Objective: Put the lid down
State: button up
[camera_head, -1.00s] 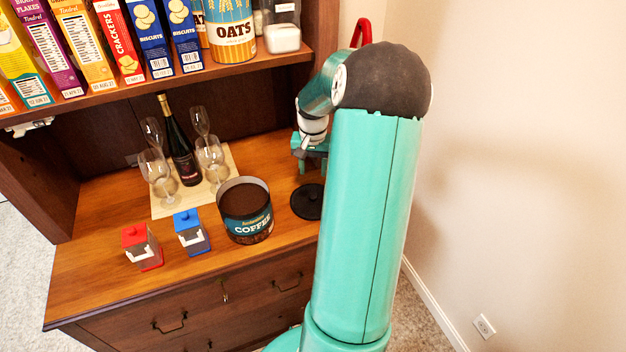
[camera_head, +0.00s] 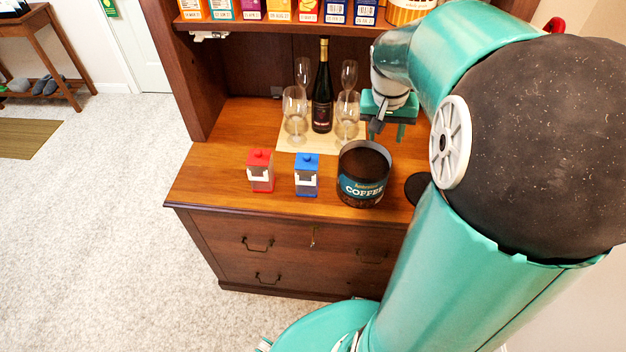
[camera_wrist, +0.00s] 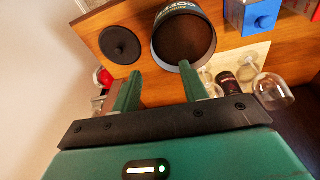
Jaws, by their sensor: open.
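The black round lid (camera_wrist: 120,45) with a small knob lies flat on the wooden counter in the wrist view. In the head view the lid (camera_head: 417,187) is partly hidden behind my arm, just right of the coffee can. The coffee can (camera_head: 362,175) stands upright and uncovered, with dark contents; it also shows in the wrist view (camera_wrist: 160,42). My gripper (camera_head: 388,130) hangs above the counter behind the can and lid. In the wrist view its two green fingers (camera_wrist: 163,88) are apart with nothing between them, clear of the lid.
A red-topped container (camera_head: 260,171) and a blue-topped container (camera_head: 307,175) stand left of the can. Behind them a wine bottle (camera_head: 322,95) and several glasses (camera_head: 295,112) stand on a pale board (camera_head: 290,140). A shelf of boxes (camera_head: 280,25) hangs above. The counter's left end is clear.

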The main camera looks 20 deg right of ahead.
jog(key=s+a+r+n+t, duration=0.1)
jog(key=s+a+r+n, duration=0.1)
jog(key=a, duration=0.5)
jog(key=s+a+r+n+t+y, duration=0.1)
jog(key=s+a+r+n+t, duration=0.1)
jog(key=s+a, duration=0.3)
jog(key=s+a+r+n+t+y, duration=0.1)
jog(key=s+a+r+n, duration=0.1)
jog(key=a, duration=0.8)
jog(key=shift+s+a+r+n+t, duration=0.35)
jog(key=shift+s+n, duration=0.25)
jog(key=shift+s, duration=0.55)
jog(key=shift+s, duration=0.1)
